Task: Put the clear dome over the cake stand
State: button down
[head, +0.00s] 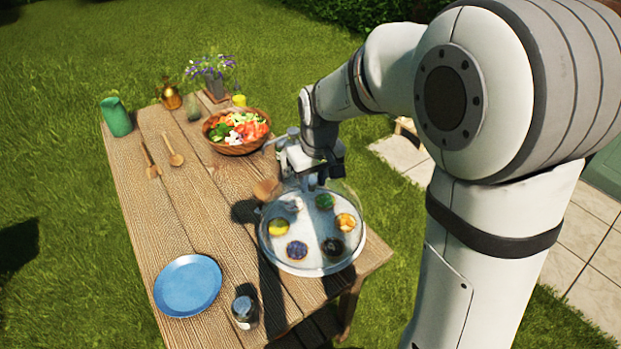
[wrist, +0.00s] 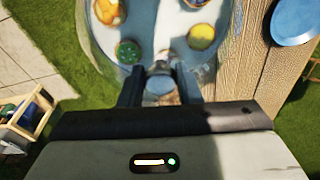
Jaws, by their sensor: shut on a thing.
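The cake stand (head: 312,229) is a round, pale, shiny plate near the table's right front corner, with several small colourful cakes in a ring. The clear dome (head: 351,197) is see-through and shows mostly as a faint outline around and above the cakes. My gripper (head: 313,181) is above the stand's far part, shut on the dome's knob. In the wrist view the knob (wrist: 160,84) sits between my fingers, with cakes showing through the dome (wrist: 228,45). I cannot tell whether the dome's rim touches the stand.
The table's left middle is clear.

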jog(key=shift+f+b, duration=0.4)
jog(key=shift+f, duration=0.05)
dwell(0.4)
jog(key=c, duration=1)
grip_release()
jog(key=shift+o, duration=0.2)
jog(key=r, duration=0.5)
jog(key=s+r, duration=0.1)
jog(key=r, duration=0.1)
jog(key=shift+d+r, duration=0.25)
jog(key=shift+r, duration=0.1)
jog(key=s+d+f+m, duration=0.1)
jog(key=s+d+m, duration=0.1)
jog(key=s+d, duration=0.4)
jog(key=s+d+f+m+t, duration=0.1)
jog(key=s+d+m, duration=0.2)
jog(key=s+d, duration=0.4)
jog(key=s, duration=0.5)
jog(key=shift+d+h, duration=0.15)
jog(key=shift+h, duration=0.25)
